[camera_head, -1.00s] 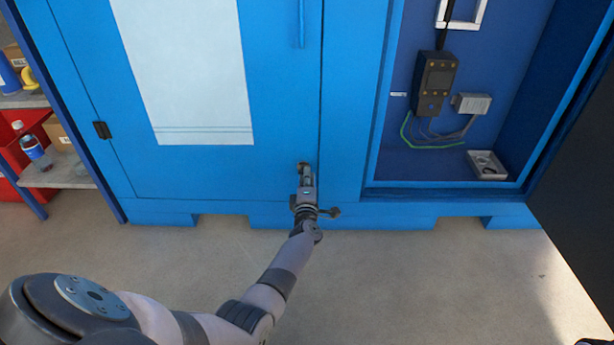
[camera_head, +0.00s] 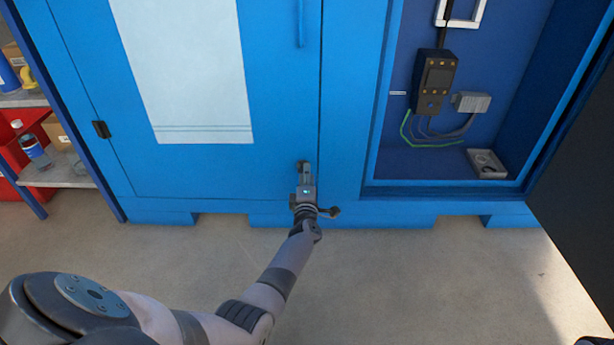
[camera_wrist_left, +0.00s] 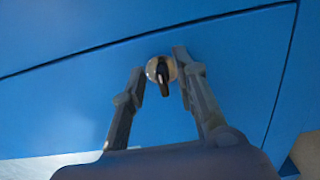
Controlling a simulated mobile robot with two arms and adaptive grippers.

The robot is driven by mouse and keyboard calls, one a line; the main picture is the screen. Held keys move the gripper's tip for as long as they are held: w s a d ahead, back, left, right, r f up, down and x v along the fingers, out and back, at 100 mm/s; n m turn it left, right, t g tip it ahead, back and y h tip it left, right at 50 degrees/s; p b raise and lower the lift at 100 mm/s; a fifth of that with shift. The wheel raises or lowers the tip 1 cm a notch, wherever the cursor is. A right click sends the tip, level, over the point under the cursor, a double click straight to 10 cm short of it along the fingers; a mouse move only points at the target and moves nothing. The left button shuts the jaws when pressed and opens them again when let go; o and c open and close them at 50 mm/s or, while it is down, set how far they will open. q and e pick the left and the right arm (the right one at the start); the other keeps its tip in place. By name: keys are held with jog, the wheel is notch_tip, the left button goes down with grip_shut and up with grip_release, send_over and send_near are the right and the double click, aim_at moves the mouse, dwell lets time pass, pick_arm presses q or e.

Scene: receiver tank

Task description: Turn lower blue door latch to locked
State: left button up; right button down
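The blue door (camera_head: 205,165) is closed, with a white panel on its front. Its lower latch (camera_wrist_left: 161,70) shows in the left wrist view as a round metal piece with a dark lever in its middle, near the door seam. My left gripper (camera_head: 304,170) is at the door's lower right corner in the head view and hides the latch there. In the left wrist view its two fingers (camera_wrist_left: 157,78) are apart, one on each side of the latch. I cannot tell whether they touch it. My right gripper is not in view.
An open compartment (camera_head: 440,170) with a dark control box (camera_head: 434,83) and wires is on the right. A dark panel (camera_head: 575,190) stands at the right edge. Shelves (camera_head: 70,172) with a bottle (camera_head: 34,150) are on the left. The floor (camera_head: 400,290) in front is clear.

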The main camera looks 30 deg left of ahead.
pick_arm(q)
jog(key=v, duration=0.7)
jog(key=shift+s, duration=0.2)
jog(key=shift+d, duration=0.1)
